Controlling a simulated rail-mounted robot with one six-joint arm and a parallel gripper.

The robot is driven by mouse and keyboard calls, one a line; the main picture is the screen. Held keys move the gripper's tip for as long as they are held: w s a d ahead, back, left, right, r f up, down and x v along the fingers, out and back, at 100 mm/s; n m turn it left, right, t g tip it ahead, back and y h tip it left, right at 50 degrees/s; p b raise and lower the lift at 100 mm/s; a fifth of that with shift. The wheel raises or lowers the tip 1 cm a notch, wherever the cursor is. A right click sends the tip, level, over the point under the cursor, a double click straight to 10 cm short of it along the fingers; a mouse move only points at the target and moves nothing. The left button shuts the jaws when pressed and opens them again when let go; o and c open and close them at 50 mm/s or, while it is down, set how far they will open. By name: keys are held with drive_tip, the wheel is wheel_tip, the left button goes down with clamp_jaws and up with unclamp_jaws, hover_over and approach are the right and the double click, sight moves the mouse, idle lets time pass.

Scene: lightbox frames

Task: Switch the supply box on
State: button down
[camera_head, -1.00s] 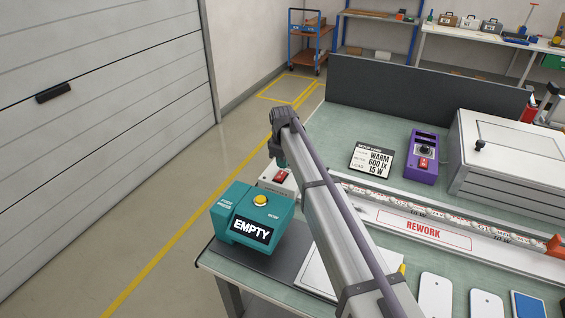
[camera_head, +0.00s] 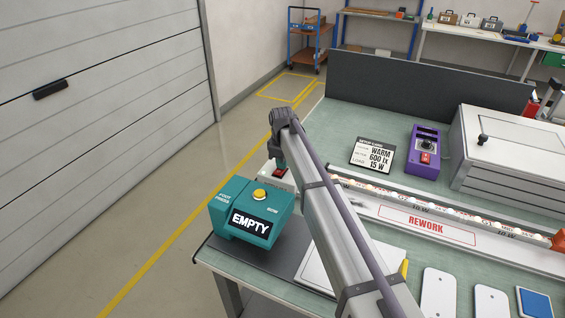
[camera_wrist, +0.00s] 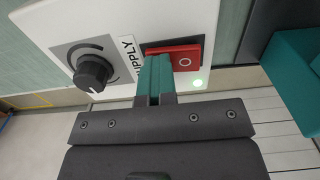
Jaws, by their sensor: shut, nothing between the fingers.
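The supply box is white, with a red rocker switch (camera_wrist: 187,57), a black knob (camera_wrist: 93,74) and the word SUPPLY. In the head view the supply box (camera_head: 268,171) stands near the bench's left edge, partly hidden by my arm. The LED strip (camera_head: 458,211) on the REWORK board is glowing along its length.
A teal box marked EMPTY (camera_head: 232,220) with a yellow button stands in front of the supply box. A setup card (camera_head: 372,156) reads WARM, 600 lx, 15 W. A purple box (camera_head: 425,152) and a large white box (camera_head: 510,150) stand at the right.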

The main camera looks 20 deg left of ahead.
drive_tip(key=shift+s+r, duration=0.25)
drive_tip(key=shift+s, duration=0.4)
wheel_tip(320, 180, up, 14)
drive_tip(key=w+p, duration=0.2)
drive_tip(key=p, duration=1.2)
drive_tip(key=shift+f, duration=0.1)
